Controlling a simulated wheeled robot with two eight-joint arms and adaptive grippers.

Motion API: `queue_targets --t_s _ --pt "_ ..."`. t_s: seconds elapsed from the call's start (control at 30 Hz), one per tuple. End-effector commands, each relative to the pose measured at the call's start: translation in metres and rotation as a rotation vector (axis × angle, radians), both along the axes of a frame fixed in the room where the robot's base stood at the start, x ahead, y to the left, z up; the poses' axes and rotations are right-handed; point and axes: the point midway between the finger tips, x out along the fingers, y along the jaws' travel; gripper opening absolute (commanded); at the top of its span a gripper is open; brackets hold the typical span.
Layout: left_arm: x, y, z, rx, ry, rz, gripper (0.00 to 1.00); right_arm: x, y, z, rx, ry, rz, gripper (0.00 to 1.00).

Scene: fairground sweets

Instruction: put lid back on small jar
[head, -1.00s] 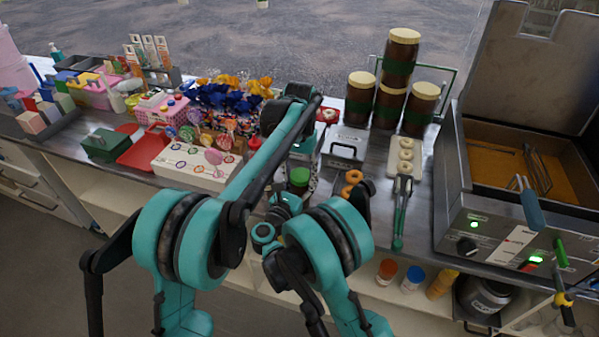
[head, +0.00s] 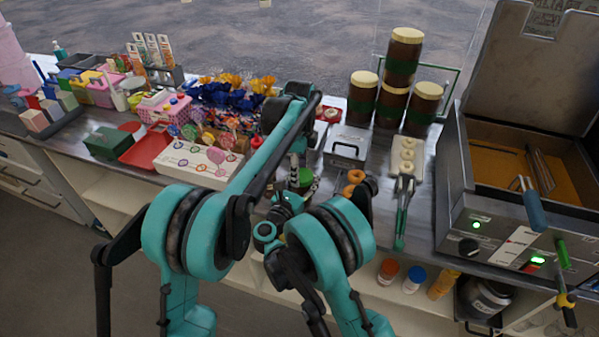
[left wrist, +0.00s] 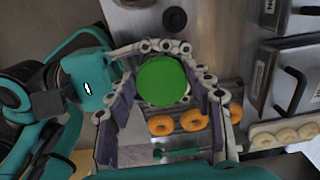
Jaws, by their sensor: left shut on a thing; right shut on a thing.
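A round green lid (head: 306,177) shows under my left forearm in the head view. In the left wrist view the lid (left wrist: 163,80) is seen from above, between the fingers of my left gripper (left wrist: 165,92), which is shut on it. My right gripper (head: 288,197) comes in low in the head view, close beside and below the lid. In the left wrist view its teal body and grey finger links reach in from the left around the lid's far side. It is shut on the small jar, which is mostly hidden under the lid. I cannot tell whether the lid is seated.
Orange doughnuts (left wrist: 193,120) lie right beside the grippers. A metal box with a handle (head: 346,147), a tray of pale rings (head: 407,152) and tongs (head: 402,212) are to the right. A sweets board (head: 193,165) stands left. A fryer (head: 490,215) stands far right.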

Motion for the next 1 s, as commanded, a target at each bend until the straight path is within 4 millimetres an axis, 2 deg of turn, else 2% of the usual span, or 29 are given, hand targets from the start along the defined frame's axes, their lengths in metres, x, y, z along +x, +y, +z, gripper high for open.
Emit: queue_targets --t_s 0.3,0.5,0.67,0.97,1.0 --pt "0.007 -0.005 0.000 0.000 -0.001 -0.799 0.40 0.000 0.000 0.000 0.001 0.000 -0.001 0.00" --pt "0.008 -0.010 0.000 0.001 -0.002 -1.222 0.40 0.000 0.000 0.000 0.001 0.000 -0.001 0.00" --pt "0.008 -0.011 0.000 0.000 -0.002 -1.374 0.40 0.000 0.000 0.000 0.001 0.000 -0.001 0.00" --pt "0.008 -0.011 0.000 0.000 -0.002 -1.391 0.40 -0.001 0.000 0.000 0.001 0.000 -0.001 0.00" --pt "0.008 -0.011 -0.001 0.000 -0.002 -1.391 0.60 -0.001 0.000 0.000 0.001 0.000 -0.001 0.00"
